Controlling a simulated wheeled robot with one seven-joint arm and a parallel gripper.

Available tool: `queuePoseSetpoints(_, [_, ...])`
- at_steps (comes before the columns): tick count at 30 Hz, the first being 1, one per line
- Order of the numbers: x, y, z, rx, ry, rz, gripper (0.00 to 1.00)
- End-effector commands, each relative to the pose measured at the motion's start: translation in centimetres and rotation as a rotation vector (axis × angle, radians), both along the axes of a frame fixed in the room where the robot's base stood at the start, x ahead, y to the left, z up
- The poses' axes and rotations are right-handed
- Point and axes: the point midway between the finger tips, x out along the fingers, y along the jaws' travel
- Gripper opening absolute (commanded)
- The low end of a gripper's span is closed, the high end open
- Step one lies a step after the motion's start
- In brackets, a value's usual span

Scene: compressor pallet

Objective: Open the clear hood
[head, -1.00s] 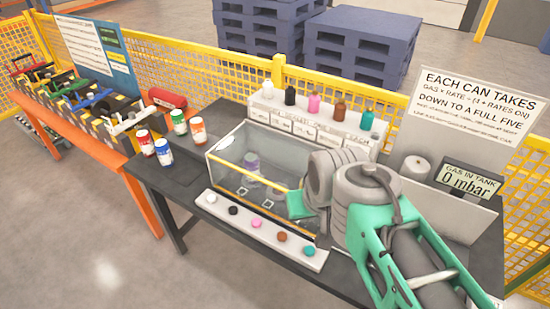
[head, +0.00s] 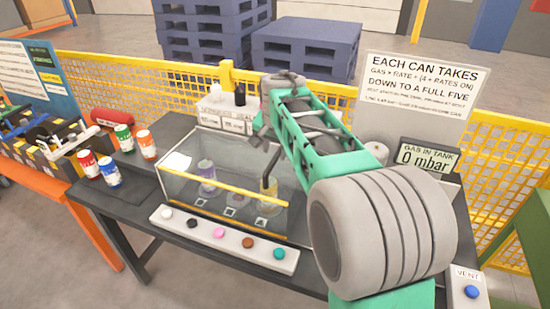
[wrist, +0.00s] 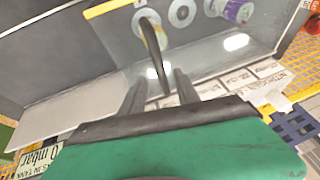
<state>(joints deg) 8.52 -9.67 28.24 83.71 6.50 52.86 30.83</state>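The clear hood (head: 185,170) is a see-through box on the dark bench, with a yellow bar (head: 225,190) along its front. It looks closed. Inside stand a purple-banded can (head: 207,175) and a yellowish can (head: 269,192). A dark bent rod (head: 268,170) shows near the hood's right part. My gripper (wrist: 160,77) is above the hood's rear right, mostly hidden behind my arm in the head view. In the wrist view its fingers are apart, with the dark rod showing between them; I cannot tell whether they touch it. The hood's yellow edge (wrist: 104,8) is beyond the fingers.
A strip with several coloured buttons (head: 222,235) lies in front of the hood. Several cans (head: 110,172) stand to its left. A white shelf with bottles (head: 225,112) is behind it. The gas display (head: 428,158) and blue vent button (head: 471,292) are at right.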

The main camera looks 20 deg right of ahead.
Motion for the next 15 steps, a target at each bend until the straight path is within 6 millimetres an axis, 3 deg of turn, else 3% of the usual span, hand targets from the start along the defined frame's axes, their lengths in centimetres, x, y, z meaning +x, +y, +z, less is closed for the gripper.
queuePoseSetpoints(6, [1.5,-0.6,-3.3,0.000,0.002,0.001,0.38])
queuePoseSetpoints(15, [1.8,-0.6,-4.1,-0.001,-0.001,0.002,0.38])
